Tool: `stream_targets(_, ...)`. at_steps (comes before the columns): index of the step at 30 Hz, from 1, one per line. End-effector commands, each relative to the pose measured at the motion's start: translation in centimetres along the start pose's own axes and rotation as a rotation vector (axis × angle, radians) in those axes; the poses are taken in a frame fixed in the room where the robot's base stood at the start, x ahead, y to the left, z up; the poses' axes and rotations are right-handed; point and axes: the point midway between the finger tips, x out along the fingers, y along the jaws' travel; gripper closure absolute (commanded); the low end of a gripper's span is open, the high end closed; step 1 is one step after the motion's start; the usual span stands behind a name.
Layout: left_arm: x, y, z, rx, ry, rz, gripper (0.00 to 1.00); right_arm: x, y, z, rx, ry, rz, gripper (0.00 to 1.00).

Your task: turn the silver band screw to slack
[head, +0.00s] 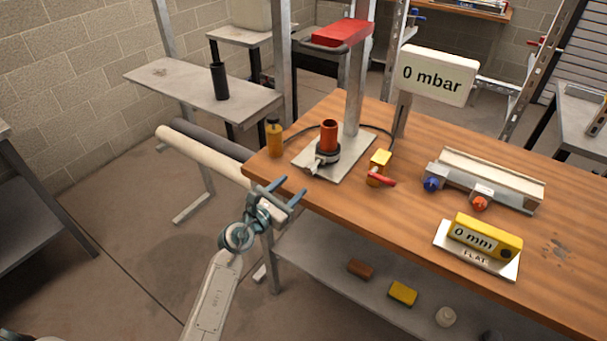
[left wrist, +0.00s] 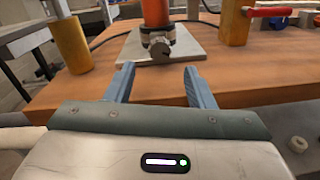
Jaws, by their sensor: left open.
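The silver band screw (head: 315,168) sticks out from the front of a dark band (head: 328,152) around the base of an upright orange-red pipe (head: 329,133). The pipe stands on a grey plate (head: 350,160) on the wooden table. In the left wrist view, the screw (left wrist: 161,50) is ahead, between the lines of the two fingers. My left gripper (head: 287,190) is open and empty at the table's near left edge, short of the screw and apart from it. It also shows in the left wrist view (left wrist: 160,82). My right gripper is not in view.
A yellow-brown bottle (head: 275,139) stands left of the plate. A yellow valve block with a red lever (head: 380,181) is to its right. A 0 mbar sign (head: 437,74) stands further right.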

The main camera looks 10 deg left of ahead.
Motion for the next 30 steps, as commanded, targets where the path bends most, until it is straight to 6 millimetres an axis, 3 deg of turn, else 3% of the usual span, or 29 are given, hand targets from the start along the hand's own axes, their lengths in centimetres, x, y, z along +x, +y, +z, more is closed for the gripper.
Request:
stream_targets(3,2.5,0.0,0.2,-0.003,-0.001,0.0,0.51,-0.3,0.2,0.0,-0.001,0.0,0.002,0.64)
stream_targets(9,5.3,0.0,0.0,-0.004,0.0,0.0,0.51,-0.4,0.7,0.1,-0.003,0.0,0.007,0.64)
stream_targets(22,6.3,0.0,0.0,-0.003,0.0,0.0,0.51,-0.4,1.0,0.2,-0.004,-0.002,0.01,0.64)
stream_targets(29,6.3,0.0,0.0,-0.003,0.0,0.0,0.94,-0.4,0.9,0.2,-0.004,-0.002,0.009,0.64)
stream_targets(30,6.3,0.0,0.0,-0.003,0.0,0.0,0.96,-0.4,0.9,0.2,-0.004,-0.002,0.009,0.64)
